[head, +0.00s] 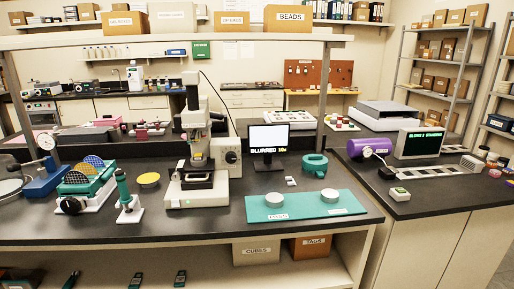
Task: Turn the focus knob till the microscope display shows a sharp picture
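The microscope (196,140) stands upright on the black bench, left of the middle, on a pale base. A light grey box with a round dark-centred knob (231,157) is at its right side; it looks like the focus knob, but I cannot read any mark on it. The microscope display (269,138) stands just right of it. Its upper part is blank white and the text below reads "BLURRED" with a small yellow magnification mark. Neither of my grippers is in view.
A teal mat (300,214) with two pale discs lies at the front right. A teal round device (314,165) sits behind it. A green tool on a white stand (127,198) and a teal rack (87,181) are at left. The front bench edge beside the microscope is clear.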

